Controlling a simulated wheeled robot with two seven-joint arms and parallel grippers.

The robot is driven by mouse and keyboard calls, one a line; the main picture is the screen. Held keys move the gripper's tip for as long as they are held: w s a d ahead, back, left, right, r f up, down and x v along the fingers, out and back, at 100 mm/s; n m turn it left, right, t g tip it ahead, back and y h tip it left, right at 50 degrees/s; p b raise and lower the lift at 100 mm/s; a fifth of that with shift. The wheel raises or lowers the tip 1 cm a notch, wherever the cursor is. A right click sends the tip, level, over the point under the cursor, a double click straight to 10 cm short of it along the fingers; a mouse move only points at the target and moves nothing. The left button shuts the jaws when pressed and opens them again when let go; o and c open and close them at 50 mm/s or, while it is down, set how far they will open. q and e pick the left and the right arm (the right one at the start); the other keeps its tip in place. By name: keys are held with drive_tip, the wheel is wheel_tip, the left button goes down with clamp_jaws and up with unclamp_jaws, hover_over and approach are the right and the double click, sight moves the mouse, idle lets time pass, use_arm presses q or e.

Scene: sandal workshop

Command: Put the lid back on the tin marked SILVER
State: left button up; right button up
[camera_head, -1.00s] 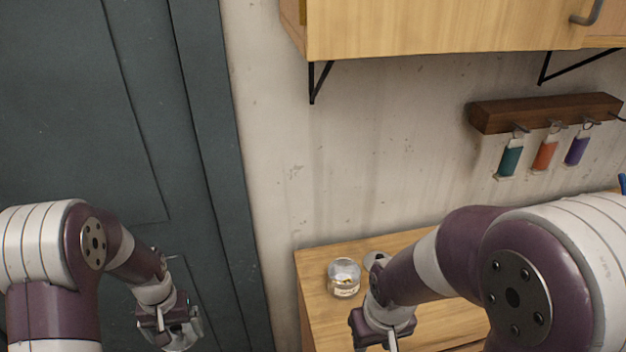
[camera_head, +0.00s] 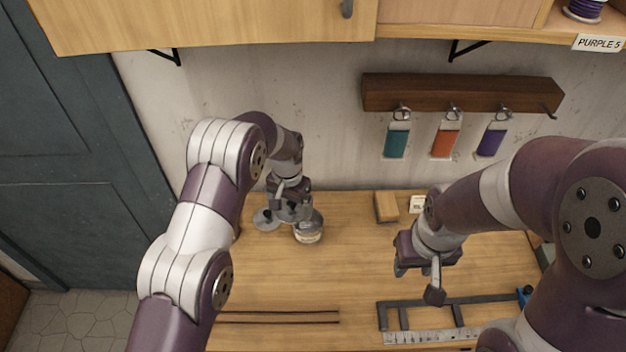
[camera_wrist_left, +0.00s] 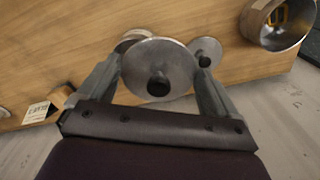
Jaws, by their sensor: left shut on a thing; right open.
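My left gripper (camera_head: 290,208) is over the back left of the table. In the left wrist view it is shut on a round silver lid (camera_wrist_left: 158,68) with a black knob. A round metal tin (camera_wrist_left: 128,40) shows partly behind that lid, and another small silver lid (camera_wrist_left: 205,51) lies beside it. An open tin (camera_wrist_left: 275,22) with gold-coloured contents or marking is at the upper right. In the head view a tin (camera_head: 308,232) stands just right of the left gripper. No SILVER marking is readable. My right gripper (camera_head: 418,278) is open and empty above the table's right side.
A wooden block (camera_head: 386,207) and a small card (camera_head: 418,203) are at the table's back. A dark metal frame (camera_head: 455,303) and ruler (camera_head: 425,337) lie front right; two thin dark strips (camera_head: 280,317) lie front left. The middle of the table (camera_head: 340,270) is clear.

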use_arm(q)
drive_tip(key=d, duration=0.1)
drive_tip(key=d+r, duration=0.1)
drive_tip(key=d+m+p, duration=0.1)
drive_tip(key=shift+w+d+r, duration=0.15)
drive_tip(key=shift+w+r, duration=0.05)
drive_tip(key=shift+w, duration=0.2)
drive_tip(key=shift+w+d+f+m, duration=0.1)
drive_tip(key=shift+d+f+m, duration=0.15)
drive_tip(key=shift+d+m, duration=0.1)
drive_tip(key=shift+a+f, duration=0.25)
drive_tip(key=shift+f, duration=0.35)
wheel_tip(320, 180, down, 5)
drive_tip(key=b, duration=0.3)
drive_tip(key=shift+d+f+b, duration=0.1)
drive_tip(key=shift+d+b, duration=0.05)
drive_tip(key=shift+b, duration=0.25)
use_arm(e)
drive_tip(key=shift+a+f, duration=0.4)
drive_tip(key=shift+a, duration=0.15)
use_arm(q)
drive_tip(key=shift+d, duration=0.15)
use_arm(e)
drive_tip(key=shift+d, duration=0.15)
drive_tip(key=shift+f, duration=0.1)
